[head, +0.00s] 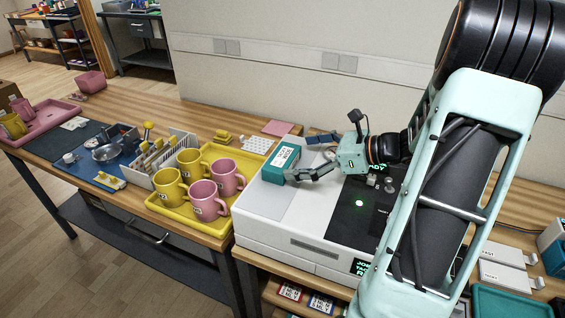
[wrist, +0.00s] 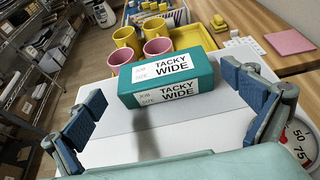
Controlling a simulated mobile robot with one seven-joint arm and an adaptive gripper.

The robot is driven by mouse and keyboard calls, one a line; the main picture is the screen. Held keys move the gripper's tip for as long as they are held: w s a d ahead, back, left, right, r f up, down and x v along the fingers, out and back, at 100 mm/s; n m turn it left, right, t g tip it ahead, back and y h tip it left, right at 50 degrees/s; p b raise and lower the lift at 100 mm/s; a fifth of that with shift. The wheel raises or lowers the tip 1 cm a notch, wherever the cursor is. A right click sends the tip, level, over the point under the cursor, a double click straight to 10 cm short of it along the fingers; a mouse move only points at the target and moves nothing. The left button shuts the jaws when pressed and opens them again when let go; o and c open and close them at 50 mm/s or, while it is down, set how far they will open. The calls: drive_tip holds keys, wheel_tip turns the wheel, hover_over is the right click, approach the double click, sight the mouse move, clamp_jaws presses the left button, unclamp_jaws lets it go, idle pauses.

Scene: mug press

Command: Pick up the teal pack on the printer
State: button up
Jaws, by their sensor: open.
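The teal pack (head: 281,162) is a box with white labels lying on the white printer (head: 264,199), near its left back part. In the wrist view the teal pack (wrist: 172,81) reads "TACKY WIDE" and lies ahead, between the two blue-padded fingers. My gripper (head: 305,156) is open, its fingers pointing left toward the pack. In the wrist view my gripper (wrist: 168,108) has a finger at each side, with gaps between the fingers and the pack. The pack rests on the printer's pale top and is not held.
A yellow tray (head: 171,211) with yellow and pink mugs stands left of the printer. A pink pad (head: 278,128) lies behind it on the wooden bench. A round dial (wrist: 301,142) is close to the right finger in the wrist view. The printer top before the pack is clear.

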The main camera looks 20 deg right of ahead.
sight(282, 156)
drive_tip(key=x, duration=0.5)
drive_tip(key=shift+w, duration=0.1)
drive_tip(key=shift+d, duration=0.1)
drive_tip(key=shift+c, duration=0.6)
drive_tip(key=shift+r, duration=0.1)
drive_tip(key=c, duration=1)
